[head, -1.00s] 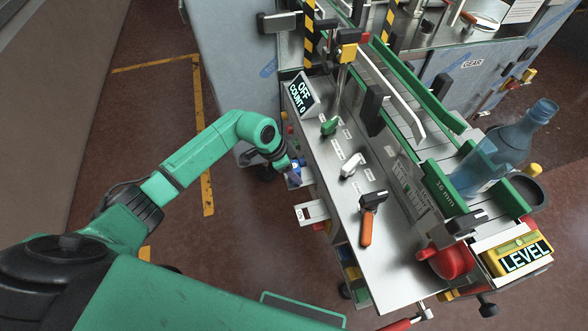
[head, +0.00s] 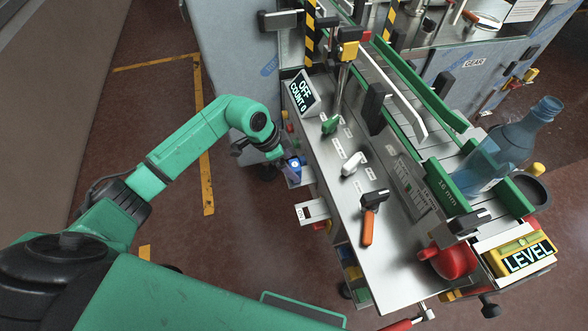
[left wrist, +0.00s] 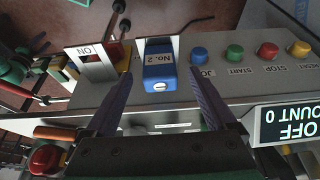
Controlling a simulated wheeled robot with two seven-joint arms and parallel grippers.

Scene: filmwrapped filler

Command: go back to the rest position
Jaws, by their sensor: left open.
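My left gripper (head: 284,158) is at the front side of the machine, left of the control panel. In the left wrist view its two dark fingers (left wrist: 157,88) are spread open with nothing between the tips. A blue block marked "No. 2" (left wrist: 158,72) is on the grey panel front just beyond them, framed by the fingers and apart from them. The blue block also shows in the head view (head: 295,163) beside the gripper. My right gripper is in neither view.
A blue bottle (head: 510,140) stands at the right. Open floor (head: 150,110) lies left of my left arm.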

